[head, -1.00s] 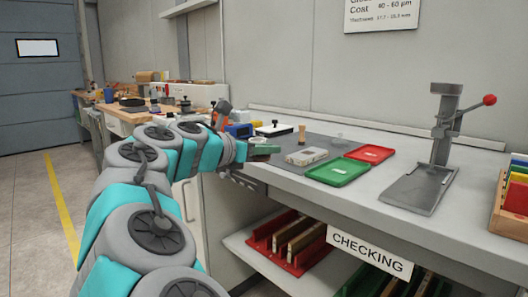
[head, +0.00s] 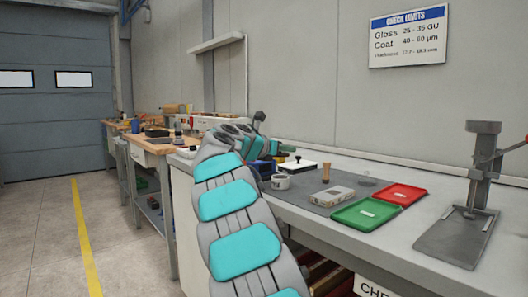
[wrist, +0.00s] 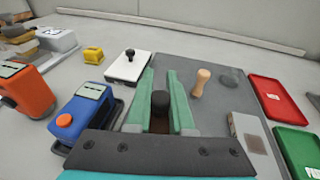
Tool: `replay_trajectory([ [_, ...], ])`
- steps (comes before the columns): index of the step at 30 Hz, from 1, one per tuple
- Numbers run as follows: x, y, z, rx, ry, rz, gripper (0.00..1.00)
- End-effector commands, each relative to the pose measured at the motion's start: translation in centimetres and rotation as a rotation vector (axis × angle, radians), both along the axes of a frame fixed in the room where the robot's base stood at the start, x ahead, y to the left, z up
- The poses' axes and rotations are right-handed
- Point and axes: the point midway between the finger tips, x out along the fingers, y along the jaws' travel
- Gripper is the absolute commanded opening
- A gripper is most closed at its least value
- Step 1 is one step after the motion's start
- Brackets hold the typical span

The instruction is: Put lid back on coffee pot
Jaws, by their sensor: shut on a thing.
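In the wrist view my gripper (wrist: 161,72) has two green fingers, shut on a dark rounded knob (wrist: 160,103). A brownish patch shows just below the knob; the rest of what it belongs to is hidden by my gripper's dark body. I cannot make out a coffee pot for certain in either view.
A white block with a black knob (head: 297,167), a wooden peg (head: 325,173), a grey box (head: 333,196), a green tray (head: 366,213) and a red tray (head: 399,194) stand on the bench. Blue (wrist: 82,122) and orange (wrist: 27,92) devices are left of my gripper. A press stand (head: 470,200) is right.

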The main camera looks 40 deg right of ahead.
Motion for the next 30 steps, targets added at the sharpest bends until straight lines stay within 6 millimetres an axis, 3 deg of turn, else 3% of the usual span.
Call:
replay_trajectory([
  [18, 0.0, 0.1, -5.1, 0.0, 0.002, -0.001, 0.0],
  [30, 0.1, 0.2, -6.1, 0.0, 0.0, 0.002, 0.0],
])
